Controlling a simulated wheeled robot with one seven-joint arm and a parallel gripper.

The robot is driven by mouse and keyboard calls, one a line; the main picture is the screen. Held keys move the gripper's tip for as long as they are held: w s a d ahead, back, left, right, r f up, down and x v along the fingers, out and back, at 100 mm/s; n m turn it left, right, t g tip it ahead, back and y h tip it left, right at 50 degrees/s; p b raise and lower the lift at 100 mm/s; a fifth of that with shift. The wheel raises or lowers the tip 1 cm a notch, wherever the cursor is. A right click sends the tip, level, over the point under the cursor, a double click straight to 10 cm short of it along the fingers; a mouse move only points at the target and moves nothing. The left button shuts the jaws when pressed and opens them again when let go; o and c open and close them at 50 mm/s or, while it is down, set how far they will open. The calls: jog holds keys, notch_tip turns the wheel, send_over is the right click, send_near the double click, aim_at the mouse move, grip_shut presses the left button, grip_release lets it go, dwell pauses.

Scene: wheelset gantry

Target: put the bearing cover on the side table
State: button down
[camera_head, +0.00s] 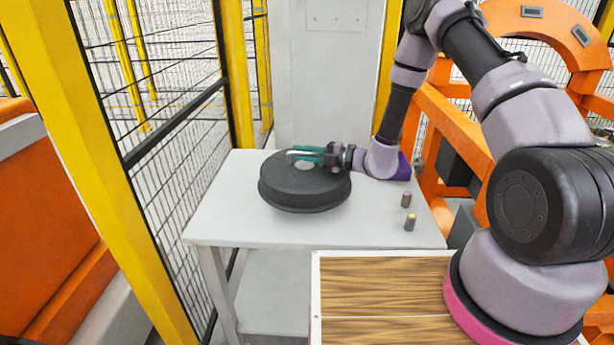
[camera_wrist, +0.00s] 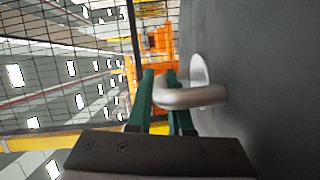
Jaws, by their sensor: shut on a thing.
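The bearing cover (camera_head: 304,190) is a large dark grey round disc with a metal handle on its top. In the head view it is at the side table (camera_head: 225,220), over the left-middle part of the white top; I cannot tell whether it rests on the top or hangs just above it. My gripper (camera_head: 300,155) reaches in from the right, over the cover. In the wrist view the green fingers of my gripper (camera_wrist: 164,100) are shut around the silver handle (camera_wrist: 190,96), and the cover's dark face (camera_wrist: 265,70) fills the right side.
A yellow-posted mesh fence (camera_head: 150,130) runs along the left, and a grey cabinet or column (camera_head: 325,85) stands behind. An orange frame (camera_head: 450,125) is at the right.

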aim_at(303, 167)
jog(key=shift+f, duration=3)
jog(key=shift+f, duration=0.1)
jog(key=c, duration=0.8)
grip_release()
jog(key=shift+c, duration=0.2)
